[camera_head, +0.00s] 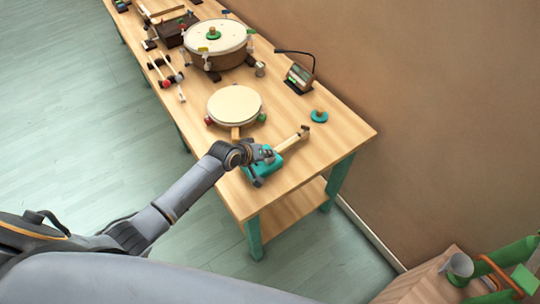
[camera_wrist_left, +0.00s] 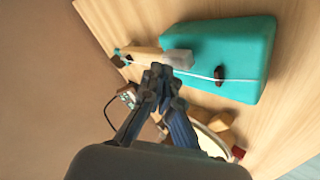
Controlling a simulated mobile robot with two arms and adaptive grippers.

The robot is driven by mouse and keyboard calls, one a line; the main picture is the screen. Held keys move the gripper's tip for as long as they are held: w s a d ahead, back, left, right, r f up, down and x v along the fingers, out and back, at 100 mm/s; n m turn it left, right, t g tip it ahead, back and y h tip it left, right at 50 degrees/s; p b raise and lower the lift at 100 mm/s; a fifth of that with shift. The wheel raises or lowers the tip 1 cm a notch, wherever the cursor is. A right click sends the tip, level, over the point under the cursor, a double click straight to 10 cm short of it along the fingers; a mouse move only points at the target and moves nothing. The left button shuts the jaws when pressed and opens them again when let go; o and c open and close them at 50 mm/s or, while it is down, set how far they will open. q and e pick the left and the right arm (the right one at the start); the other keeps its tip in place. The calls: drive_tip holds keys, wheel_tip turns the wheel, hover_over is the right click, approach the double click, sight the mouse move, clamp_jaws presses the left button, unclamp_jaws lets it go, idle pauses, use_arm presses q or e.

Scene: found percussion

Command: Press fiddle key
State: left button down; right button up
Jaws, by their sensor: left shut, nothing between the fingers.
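The fiddle lies at the near end of the wooden table. It has a teal body (camera_head: 262,172) and a pale wooden neck (camera_head: 291,143) pointing to the upper right. In the left wrist view the teal body (camera_wrist_left: 238,42) carries a white string and a small dark brown piece (camera_wrist_left: 220,74). A pale grey block, perhaps the key (camera_wrist_left: 178,59), sits where neck and body meet. My left gripper (camera_head: 268,155) is shut and empty over the fiddle. In the wrist view its fingertips (camera_wrist_left: 161,72) are close beside the pale block; contact cannot be told. My right gripper is out of view.
A round pale drum (camera_head: 235,104) lies just beyond the fiddle, with a larger drum (camera_head: 214,37) behind it. Mallets (camera_head: 172,76) lie at the left edge. A teal disc (camera_head: 319,116) and a small dark device (camera_head: 299,78) are on the wall side.

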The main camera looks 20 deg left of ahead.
sight(268, 159)
use_arm(q)
drive_tip(key=shift+r, duration=0.35)
wheel_tip(268, 159, up, 5)
drive_tip(key=p, duration=0.5)
drive_tip(key=shift+r, duration=0.1)
idle(2.7)
